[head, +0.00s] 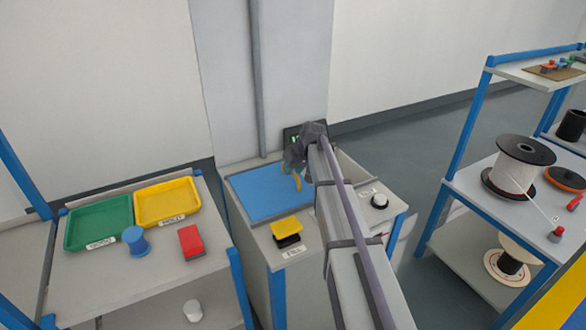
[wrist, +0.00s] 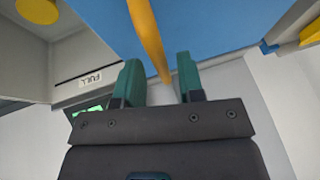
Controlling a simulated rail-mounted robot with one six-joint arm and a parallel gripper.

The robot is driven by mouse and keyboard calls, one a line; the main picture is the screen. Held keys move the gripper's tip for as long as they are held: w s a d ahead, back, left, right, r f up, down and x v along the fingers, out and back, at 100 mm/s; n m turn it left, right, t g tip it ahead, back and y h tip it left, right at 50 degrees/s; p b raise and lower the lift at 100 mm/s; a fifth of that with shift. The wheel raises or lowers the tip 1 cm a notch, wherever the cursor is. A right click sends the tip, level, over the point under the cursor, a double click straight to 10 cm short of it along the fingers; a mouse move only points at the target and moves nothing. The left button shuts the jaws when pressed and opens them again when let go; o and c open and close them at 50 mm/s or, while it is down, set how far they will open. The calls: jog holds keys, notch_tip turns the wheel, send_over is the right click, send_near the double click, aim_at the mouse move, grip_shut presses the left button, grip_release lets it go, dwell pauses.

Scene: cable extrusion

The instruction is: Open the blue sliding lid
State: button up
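The blue sliding lid (head: 262,192) lies flat on top of the grey cabinet in the middle of the head view. It fills the top of the wrist view (wrist: 210,25). A yellow handle (head: 297,181) stands at the lid's right side; in the wrist view the yellow bar (wrist: 148,38) runs down toward my gripper. My gripper (head: 294,168) is at the handle. In the wrist view its two green fingers (wrist: 160,78) stand apart, with the bar's end between them and gaps visible on both sides. Contact cannot be told.
A side table at left bears green (head: 98,222) and yellow (head: 167,202) trays, a blue spool (head: 135,242) and a red block (head: 191,242). Shelves with cable reels (head: 516,165) stand right.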

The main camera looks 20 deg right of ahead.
jog(key=shift+o, duration=0.3)
jog(key=p+v, duration=0.9)
jog(key=v, duration=0.1)
jog(key=shift+r+p, duration=0.4)
jog(key=shift+s+d, duration=0.1)
jog(key=shift+s, duration=0.05)
jog(key=s+a+g+h, duration=0.1)
jog(key=s+a, duration=0.4)
jog(key=s, duration=0.4)
jog(key=s+a+f+g+h, duration=0.1)
jog(key=s+a, duration=0.4)
jog(key=s, duration=0.5)
jog(key=s+a+m+g, duration=0.1)
jog(key=s+a, duration=0.4)
jog(key=s, duration=0.5)
jog(key=shift+f+g+h, duration=0.3)
jog(key=shift+g+h, duration=0.1)
jog(key=shift+g, duration=0.2)
